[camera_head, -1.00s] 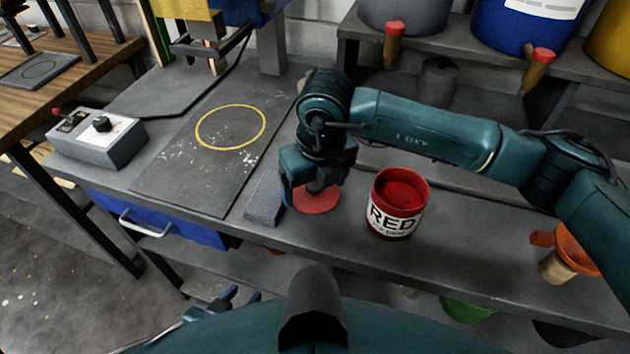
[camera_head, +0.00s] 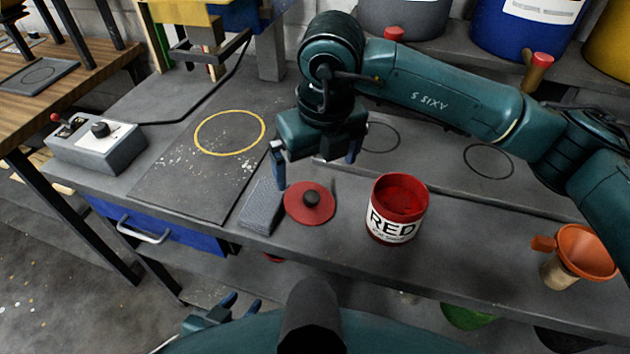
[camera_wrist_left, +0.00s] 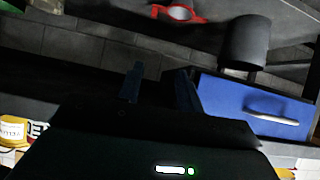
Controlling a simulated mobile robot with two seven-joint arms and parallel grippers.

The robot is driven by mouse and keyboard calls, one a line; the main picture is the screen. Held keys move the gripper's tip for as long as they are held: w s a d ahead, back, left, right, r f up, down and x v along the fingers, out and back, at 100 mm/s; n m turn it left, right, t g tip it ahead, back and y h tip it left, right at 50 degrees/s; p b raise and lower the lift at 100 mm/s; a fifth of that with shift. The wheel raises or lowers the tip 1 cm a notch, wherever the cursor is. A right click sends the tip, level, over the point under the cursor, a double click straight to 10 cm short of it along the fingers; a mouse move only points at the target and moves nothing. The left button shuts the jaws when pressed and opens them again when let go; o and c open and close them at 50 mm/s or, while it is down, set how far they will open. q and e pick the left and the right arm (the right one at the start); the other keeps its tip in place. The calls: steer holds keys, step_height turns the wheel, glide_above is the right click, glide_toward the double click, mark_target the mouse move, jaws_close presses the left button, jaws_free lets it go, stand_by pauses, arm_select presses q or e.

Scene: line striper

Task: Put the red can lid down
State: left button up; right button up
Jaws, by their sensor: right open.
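The red can lid (camera_head: 297,206), a flat red disc with a dark knob, lies on the grey bench beside the grey block (camera_head: 261,205). The open red can (camera_head: 398,207), labelled RED and holding red paint, stands to its right. My right gripper (camera_head: 318,172) is open and empty above and behind the lid, its fingers apart from the knob. My left gripper (camera_head: 228,308) is low at the bottom of the head view, below the bench front, fingers spread. In the left wrist view its two fingers (camera_wrist_left: 160,88) stand apart with nothing between them.
A mat with a yellow ring (camera_head: 230,132) and a grey control box (camera_head: 98,143) are to the left. An orange funnel (camera_head: 585,252) stands at the right. A blue drawer (camera_head: 165,227) is under the bench. Large drums (camera_head: 525,25) stand on the back shelf.

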steer(key=shift+s+d+r, duration=0.1)
steer(key=shift+s+r, duration=0.1)
steer(key=shift+r, duration=1)
steer(key=shift+s+d+r, duration=0.1)
steer(key=shift+s+r, duration=0.05)
steer(key=shift+r, duration=1)
